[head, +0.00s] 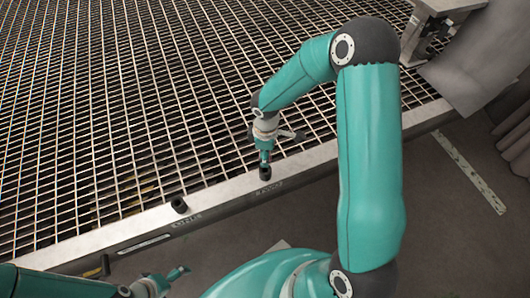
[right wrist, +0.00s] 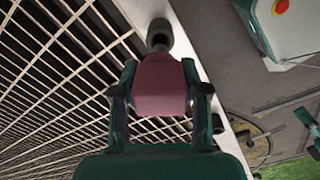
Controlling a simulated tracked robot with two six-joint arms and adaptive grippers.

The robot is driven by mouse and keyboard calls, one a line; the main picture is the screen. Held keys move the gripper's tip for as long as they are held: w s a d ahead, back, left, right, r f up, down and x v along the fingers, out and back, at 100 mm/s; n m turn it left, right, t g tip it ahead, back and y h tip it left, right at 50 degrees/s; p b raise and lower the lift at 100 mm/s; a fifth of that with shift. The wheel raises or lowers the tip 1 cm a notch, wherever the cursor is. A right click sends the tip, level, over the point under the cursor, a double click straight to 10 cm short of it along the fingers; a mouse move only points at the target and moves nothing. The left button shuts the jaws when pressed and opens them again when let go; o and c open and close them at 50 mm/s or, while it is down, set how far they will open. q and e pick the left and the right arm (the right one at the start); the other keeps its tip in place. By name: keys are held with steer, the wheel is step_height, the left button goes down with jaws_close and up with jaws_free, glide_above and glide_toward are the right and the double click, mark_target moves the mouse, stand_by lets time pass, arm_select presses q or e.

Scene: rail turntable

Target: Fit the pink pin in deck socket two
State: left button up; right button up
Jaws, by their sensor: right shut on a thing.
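The pink pin (right wrist: 160,85) is between the two fingers of my right gripper (right wrist: 160,103), which is shut on it. In the head view my right gripper (head: 265,156) points down at the deck's pale rim. A short dark socket (head: 265,173) stands directly below its tips; it also shows beyond the pin in the right wrist view (right wrist: 158,26). I cannot tell whether the pin's end is in it or just short of it. A second dark socket (head: 179,205) stands empty-looking further left. My left gripper (head: 172,279) is low in the head view; its jaw opening is unclear.
The metal grating deck (head: 120,110) fills the upper left, bordered by the pale rim (head: 225,190). A grey metal bracket (head: 435,30) stands at the upper right. Bare floor (head: 440,210) lies right of the rim.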

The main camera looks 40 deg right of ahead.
steer(key=shift+f+b, duration=0.35)
steer(key=shift+f, duration=0.3)
stand_by(1.4)
steer(key=shift+f+b, duration=2.65)
steer(key=shift+f, duration=0.1)
steer(key=o, duration=1.4)
steer(key=shift+c, duration=0.2)
steer(key=shift+r, duration=0.15)
step_height(320, 180, up, 12)
steer(key=shift+f, duration=0.15)
